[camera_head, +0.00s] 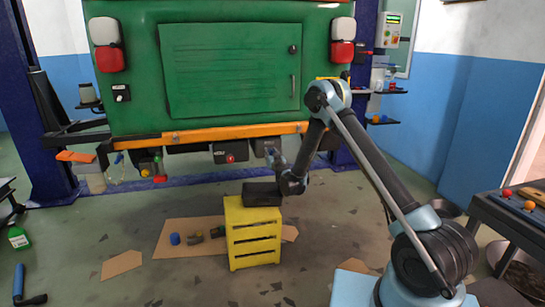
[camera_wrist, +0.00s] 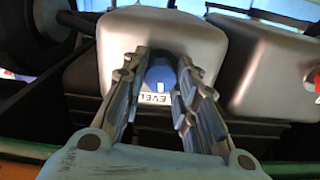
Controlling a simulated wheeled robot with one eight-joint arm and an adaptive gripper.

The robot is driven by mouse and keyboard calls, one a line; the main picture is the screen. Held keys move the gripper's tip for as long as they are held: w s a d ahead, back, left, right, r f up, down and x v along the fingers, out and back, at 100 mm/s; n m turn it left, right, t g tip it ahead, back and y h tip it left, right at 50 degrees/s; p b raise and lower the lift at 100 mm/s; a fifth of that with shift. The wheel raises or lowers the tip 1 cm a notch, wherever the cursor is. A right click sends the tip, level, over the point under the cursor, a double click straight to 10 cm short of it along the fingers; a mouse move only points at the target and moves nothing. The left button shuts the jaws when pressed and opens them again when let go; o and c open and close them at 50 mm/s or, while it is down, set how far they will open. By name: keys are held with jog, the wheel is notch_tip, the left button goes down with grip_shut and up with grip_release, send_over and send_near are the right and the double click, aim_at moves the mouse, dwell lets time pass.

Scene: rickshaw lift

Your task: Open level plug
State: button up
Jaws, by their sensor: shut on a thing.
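The level plug (camera_wrist: 160,77) is a blue knob on the front of a grey housing (camera_wrist: 200,38) in the wrist view. A white label (camera_wrist: 153,98) below it shows the letters "EVEL", partly hidden by a finger. My gripper (camera_wrist: 162,64) has a finger on each side of the blue plug and is shut on it. In the head view my gripper (camera_head: 272,155) is under the rear of the green rickshaw (camera_head: 230,70), below the orange bumper bar. The plug is hidden there.
A second grey housing (camera_wrist: 270,75) with a red knob (camera_wrist: 309,78) stands to the right in the wrist view. A yellow stool (camera_head: 252,240) with a black box (camera_head: 262,194) is below my arm. A table (camera_head: 510,225) stands at right. Loose parts lie on cardboard (camera_head: 180,246).

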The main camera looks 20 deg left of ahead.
jog(key=n, duration=0.6)
jog(key=shift+w+d+n, duration=0.1)
jog(key=shift+w+n, duration=0.05)
jog(key=shift+n, duration=0.25)
jog(key=n, duration=0.3)
jog(key=shift+n, duration=0.4)
jog(key=n, duration=0.3)
jog(key=shift+n, duration=0.3)
jog(key=n, duration=0.6)
jog(key=shift+f, duration=0.1)
jog(key=n, duration=0.7)
jog(key=shift+s+f, duration=0.1)
jog(key=shift+s, duration=0.1)
jog(key=o, duration=1.1)
